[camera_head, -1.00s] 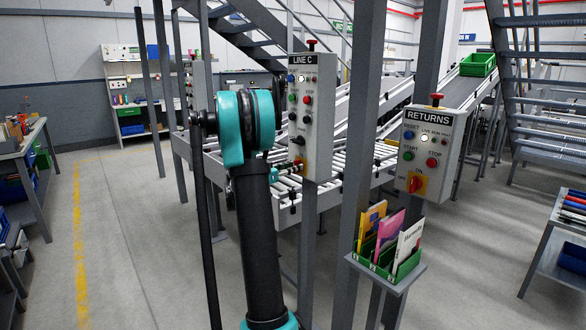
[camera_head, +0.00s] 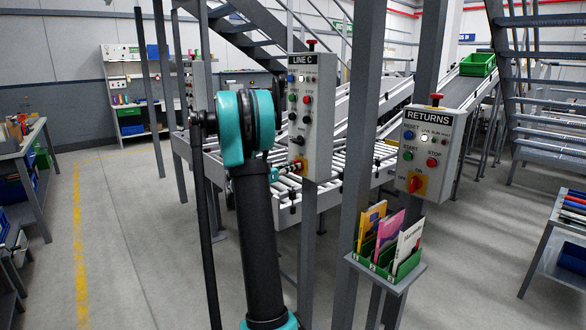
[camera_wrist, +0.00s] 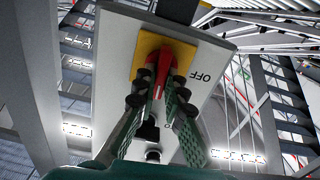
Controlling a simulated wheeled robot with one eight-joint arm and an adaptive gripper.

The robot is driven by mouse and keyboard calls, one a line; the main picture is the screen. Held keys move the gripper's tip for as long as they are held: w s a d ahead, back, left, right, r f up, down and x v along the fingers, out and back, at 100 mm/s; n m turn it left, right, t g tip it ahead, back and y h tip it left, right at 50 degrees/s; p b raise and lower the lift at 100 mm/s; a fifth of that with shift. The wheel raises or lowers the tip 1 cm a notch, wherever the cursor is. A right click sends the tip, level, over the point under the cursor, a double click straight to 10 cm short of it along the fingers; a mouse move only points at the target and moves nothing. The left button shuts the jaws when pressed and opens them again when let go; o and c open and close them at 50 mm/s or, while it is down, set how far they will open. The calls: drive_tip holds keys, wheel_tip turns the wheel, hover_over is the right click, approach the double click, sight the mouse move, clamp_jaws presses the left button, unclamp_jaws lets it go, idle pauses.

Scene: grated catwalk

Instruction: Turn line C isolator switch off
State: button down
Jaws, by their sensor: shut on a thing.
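The line C panel (camera_head: 312,115) is a grey box on a post, labelled LINE C, with several buttons and lamps. Its isolator switch is at the bottom: a yellow plate (camera_head: 300,166) in the head view, partly beside my arm. In the wrist view, the red handle (camera_wrist: 165,62) stands on the yellow plate (camera_wrist: 188,58), roughly along the picture's vertical. The word OFF is upside down to its right. My gripper (camera_wrist: 158,88) has its fingers closed on both sides of the red handle. In the head view my fingers are mostly hidden.
The RETURNS panel (camera_head: 428,150) has a similar red and yellow switch, to the right beyond a grey post (camera_head: 362,120). A green holder with booklets (camera_head: 388,262) sits below it. A roller conveyor (camera_head: 345,172) runs behind. The floor at left is clear.

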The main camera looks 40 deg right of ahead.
drive_tip(key=shift+w+f+n, duration=0.15)
drive_tip(key=shift+n, duration=4.05)
drive_tip(key=shift+w+f+n, duration=0.1)
drive_tip(key=shift+f+n, duration=0.05)
drive_tip(key=shift+n, duration=4.05)
drive_tip(key=c, duration=1.6)
unclamp_jaws()
drive_tip(key=shift+a, duration=0.1)
drive_tip(key=a, duration=1.2)
drive_tip(key=shift+s, duration=0.45)
